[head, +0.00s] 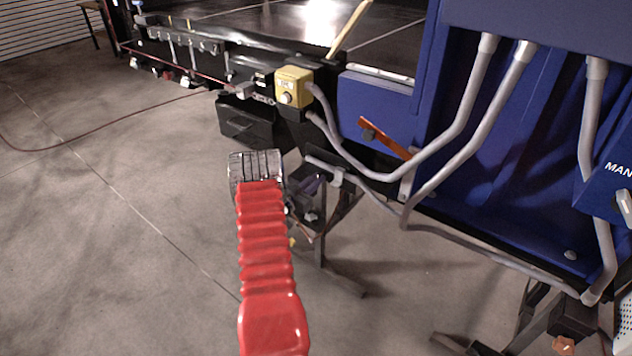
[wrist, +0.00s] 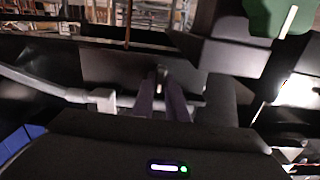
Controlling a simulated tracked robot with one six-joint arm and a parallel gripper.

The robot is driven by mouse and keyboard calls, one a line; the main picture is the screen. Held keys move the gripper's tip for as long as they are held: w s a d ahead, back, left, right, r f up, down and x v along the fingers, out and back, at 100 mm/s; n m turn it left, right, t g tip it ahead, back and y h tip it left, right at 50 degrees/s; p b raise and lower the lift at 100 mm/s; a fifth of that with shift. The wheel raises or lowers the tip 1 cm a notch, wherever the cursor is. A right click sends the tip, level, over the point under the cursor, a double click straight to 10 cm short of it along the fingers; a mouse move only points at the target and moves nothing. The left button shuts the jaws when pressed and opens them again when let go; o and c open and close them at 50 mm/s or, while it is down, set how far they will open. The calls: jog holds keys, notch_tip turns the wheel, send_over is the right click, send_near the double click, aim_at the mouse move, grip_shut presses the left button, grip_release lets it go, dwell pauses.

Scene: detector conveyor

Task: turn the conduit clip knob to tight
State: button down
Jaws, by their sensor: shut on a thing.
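My gripper (wrist: 163,98) has its two purple fingers closed around a small grey upright piece, seemingly the conduit clip knob (wrist: 161,74), in the middle of the wrist view. The fingers mostly cover it, and no tight mark can be read. A pale grey conduit (wrist: 45,87) comes in from the left to a light clip-like fitting (wrist: 103,98) beside the fingers. In the head view my gripper (head: 312,187) is small and partly hidden beyond my red arm, close to the conduit's left end (head: 338,177). The knob cannot be made out there.
A yellow box (head: 294,86) with a round knob sits above on the conveyor side. An orange lever (head: 385,138) and the blue cabinet (head: 520,140) with grey conduits stand to the right. Dark stand legs (head: 320,250) are below. The floor on the left is open, with a thin cable.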

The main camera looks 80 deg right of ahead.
jog(key=shift+m, duration=0.3)
jog(key=m, duration=1.7)
jog(key=shift+s+f, duration=0.1)
jog(key=shift+f, duration=0.1)
jog(key=c, duration=1.8)
grip_release()
jog(key=shift+o, duration=0.2)
